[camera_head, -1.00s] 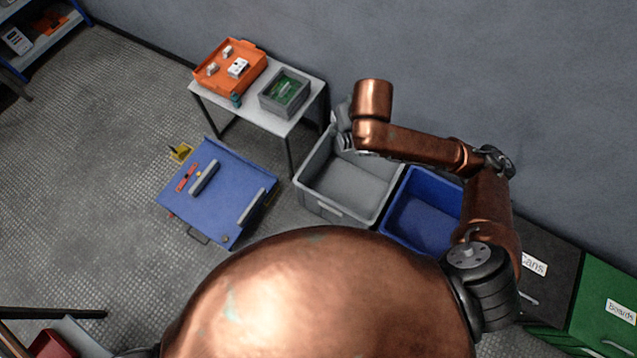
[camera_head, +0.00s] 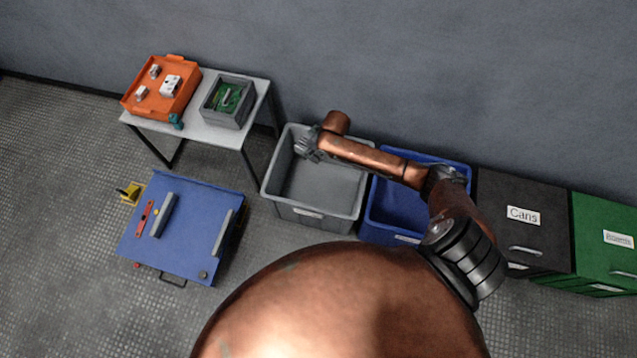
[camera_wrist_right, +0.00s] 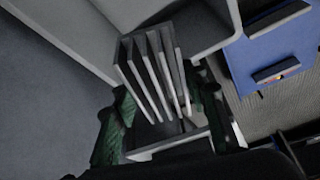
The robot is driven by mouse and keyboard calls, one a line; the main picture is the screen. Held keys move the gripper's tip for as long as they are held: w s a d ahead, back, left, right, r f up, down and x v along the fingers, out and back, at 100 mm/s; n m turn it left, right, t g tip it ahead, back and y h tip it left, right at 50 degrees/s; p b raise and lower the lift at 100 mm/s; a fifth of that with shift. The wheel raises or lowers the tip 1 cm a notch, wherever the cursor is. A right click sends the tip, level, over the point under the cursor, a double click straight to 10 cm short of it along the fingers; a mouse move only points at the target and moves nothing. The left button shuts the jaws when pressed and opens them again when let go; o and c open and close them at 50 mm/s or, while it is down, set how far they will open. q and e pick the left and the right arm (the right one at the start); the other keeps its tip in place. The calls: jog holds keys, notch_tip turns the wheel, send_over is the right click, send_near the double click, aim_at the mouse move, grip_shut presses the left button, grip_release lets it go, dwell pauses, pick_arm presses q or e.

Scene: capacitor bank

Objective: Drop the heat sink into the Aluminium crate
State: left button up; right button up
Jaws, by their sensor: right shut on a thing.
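The heat sink (camera_wrist_right: 158,72), a dark grey block with several parallel fins, sits between the two green fingers of my right gripper (camera_wrist_right: 165,115) in the right wrist view. The gripper is shut on it. In the head view my right gripper (camera_head: 308,146) is at the left part of the grey crate (camera_head: 312,213), above its opening; the heat sink cannot be made out there. This open crate bears a small front label too blurred to read, so I cannot confirm it is the Aluminium one. Its inside looks empty. My left gripper is not in view.
A blue crate (camera_head: 397,239) stands right of the grey one, then black (camera_head: 525,247) and green (camera_head: 605,265) bins. A white table (camera_head: 215,135) holds an orange tray (camera_head: 165,110) and a grey box (camera_head: 232,121). A blue panel (camera_head: 185,245) is at left. A wall runs behind.

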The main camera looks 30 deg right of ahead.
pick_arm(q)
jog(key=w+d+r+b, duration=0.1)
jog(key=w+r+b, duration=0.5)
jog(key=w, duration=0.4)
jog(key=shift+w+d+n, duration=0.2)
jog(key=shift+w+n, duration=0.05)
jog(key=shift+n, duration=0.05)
pick_arm(e)
jog(key=d+f, duration=0.2)
jog(key=f, duration=0.5)
jog(key=s+d+f, duration=0.1)
jog(key=d+f, duration=0.2)
jog(key=f, duration=0.4)
jog(key=shift+f+n, duration=0.25)
jog(key=shift+n, duration=0.05)
jog(key=shift+s, duration=0.1)
jog(key=o, duration=1.5)
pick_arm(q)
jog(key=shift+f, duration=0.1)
pick_arm(e)
jog(key=shift+s, duration=0.1)
jog(key=v, duration=1.2)
jog(key=shift+d, duration=0.15)
jog(key=shift+f, duration=0.1)
